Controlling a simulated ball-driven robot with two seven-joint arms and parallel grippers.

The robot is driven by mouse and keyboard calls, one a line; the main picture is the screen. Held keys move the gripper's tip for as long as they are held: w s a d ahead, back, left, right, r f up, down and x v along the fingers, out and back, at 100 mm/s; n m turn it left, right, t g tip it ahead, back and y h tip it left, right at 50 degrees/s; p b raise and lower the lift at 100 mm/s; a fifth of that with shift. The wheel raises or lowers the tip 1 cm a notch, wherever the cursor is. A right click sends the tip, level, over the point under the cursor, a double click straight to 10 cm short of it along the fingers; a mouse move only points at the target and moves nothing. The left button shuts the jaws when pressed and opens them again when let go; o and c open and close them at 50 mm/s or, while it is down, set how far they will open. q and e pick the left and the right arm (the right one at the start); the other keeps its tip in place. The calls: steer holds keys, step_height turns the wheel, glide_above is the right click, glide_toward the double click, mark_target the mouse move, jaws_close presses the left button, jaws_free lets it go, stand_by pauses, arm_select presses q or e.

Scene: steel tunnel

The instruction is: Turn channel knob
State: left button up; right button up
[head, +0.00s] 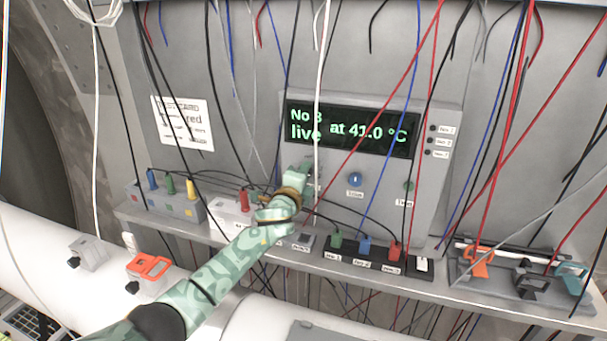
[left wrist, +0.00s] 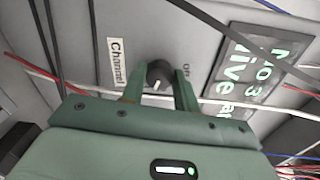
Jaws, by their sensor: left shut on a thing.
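The channel knob (left wrist: 158,74) is a dark round knob with a white pointer line, beside a "Channel" label (left wrist: 116,62) in the left wrist view. My left gripper (head: 303,174) reaches the lower left of the grey panel (head: 440,170), below its display. In the left wrist view the two green fingers of my left gripper (left wrist: 159,88) are closed on the knob from both sides. The gripper hides the knob in the head view. The display (head: 350,130) reads "No 3 live at 41.0 °C" in green. My right gripper is not in view.
Several loose cables hang across the panel and past my arm. A shelf (head: 440,285) below carries coloured plugs, and clamps (head: 480,262) lie at its right.

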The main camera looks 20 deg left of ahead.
arm_select(q)
steer(key=shift+m, duration=1.1)
steer(key=shift+f, duration=0.1)
steer(key=o, duration=1)
steer(key=shift+c, duration=0.2)
steer(key=s, duration=1.6)
steer(key=shift+s+a+p, duration=0.15)
steer(key=shift+a+p, duration=0.1)
steer(key=shift+p, duration=0.2)
